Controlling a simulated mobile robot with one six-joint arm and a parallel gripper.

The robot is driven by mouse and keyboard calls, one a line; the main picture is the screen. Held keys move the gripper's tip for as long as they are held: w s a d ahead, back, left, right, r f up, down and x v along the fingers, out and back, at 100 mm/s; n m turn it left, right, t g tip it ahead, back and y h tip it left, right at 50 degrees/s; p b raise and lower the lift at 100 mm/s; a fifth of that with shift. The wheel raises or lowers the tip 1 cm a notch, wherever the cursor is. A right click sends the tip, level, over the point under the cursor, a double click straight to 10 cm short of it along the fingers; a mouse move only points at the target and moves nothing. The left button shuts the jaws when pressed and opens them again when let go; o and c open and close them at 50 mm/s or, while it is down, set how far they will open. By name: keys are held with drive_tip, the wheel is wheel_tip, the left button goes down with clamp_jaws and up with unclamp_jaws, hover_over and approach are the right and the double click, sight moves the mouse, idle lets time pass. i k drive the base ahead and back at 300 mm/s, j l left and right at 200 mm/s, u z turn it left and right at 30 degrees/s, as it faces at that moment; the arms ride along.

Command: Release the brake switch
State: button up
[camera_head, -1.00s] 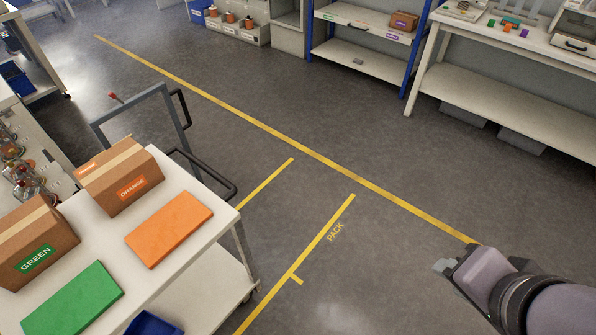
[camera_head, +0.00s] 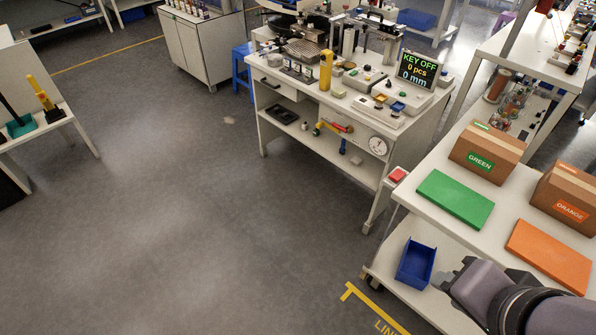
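A red-topped switch (camera_head: 397,174) sits on a pale block at the left edge of the white cart (camera_head: 405,205). No label on it can be read, so I cannot tell whether it is the brake switch. My gripper (camera_head: 452,275) is at the lower right, in front of the cart in the picture, lower than the switch and to its right. It is apart from the switch. I cannot tell whether its fingers are open or shut.
The cart carries a green panel (camera_head: 456,199), an orange panel (camera_head: 548,256) and cartons, with a blue bin (camera_head: 415,264) below. The floor (camera_head: 190,210) at left is clear.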

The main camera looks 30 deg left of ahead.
sight(397, 176)
drive_tip(key=u, duration=0.35)
drive_tip(key=i+j, duration=0.15)
drive_tip(key=i, duration=0.25)
drive_tip(key=i+j+u, duration=0.1)
drive_tip(key=i, duration=0.25)
drive_tip(key=i+j, duration=0.2)
drive_tip(key=i, duration=0.2)
